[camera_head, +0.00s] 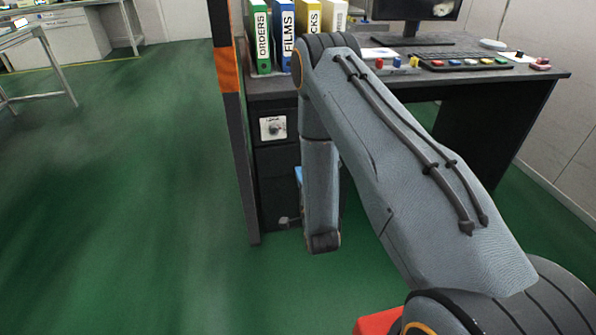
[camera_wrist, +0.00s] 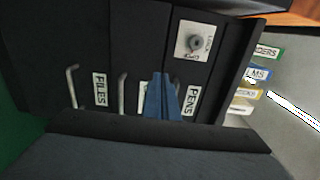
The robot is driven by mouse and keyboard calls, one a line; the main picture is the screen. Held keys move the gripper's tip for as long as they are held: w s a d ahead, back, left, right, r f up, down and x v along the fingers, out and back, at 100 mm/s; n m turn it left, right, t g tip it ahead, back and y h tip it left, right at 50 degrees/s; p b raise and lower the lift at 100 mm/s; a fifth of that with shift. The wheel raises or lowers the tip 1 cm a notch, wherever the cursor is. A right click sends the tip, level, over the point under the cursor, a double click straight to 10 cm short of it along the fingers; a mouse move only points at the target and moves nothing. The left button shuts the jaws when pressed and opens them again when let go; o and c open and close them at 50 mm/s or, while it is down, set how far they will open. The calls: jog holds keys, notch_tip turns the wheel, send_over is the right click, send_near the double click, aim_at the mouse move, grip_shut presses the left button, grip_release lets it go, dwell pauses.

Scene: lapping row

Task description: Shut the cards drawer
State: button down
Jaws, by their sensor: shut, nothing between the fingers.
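The drawer unit (camera_wrist: 140,40) fills much of the wrist view, seen turned sideways. Its black fronts carry a FILES label (camera_wrist: 100,91) and a PENS label (camera_wrist: 192,101).
A lock plate (camera_wrist: 194,43) sits on the PENS front. The desk (camera_head: 540,72) above the unit bears binders (camera_head: 286,38) and a keyboard (camera_head: 465,62). A dark post with an orange band (camera_head: 229,70) stands beside the unit.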

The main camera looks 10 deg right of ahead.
aim_at(290, 147)
jog(key=w+b, duration=0.2)
jog(key=w, duration=1)
jog(key=shift+w, duration=0.1)
jog(key=shift+w, duration=0.95)
jog(key=shift+w+r, duration=0.2)
jog(key=shift+s, duration=0.1)
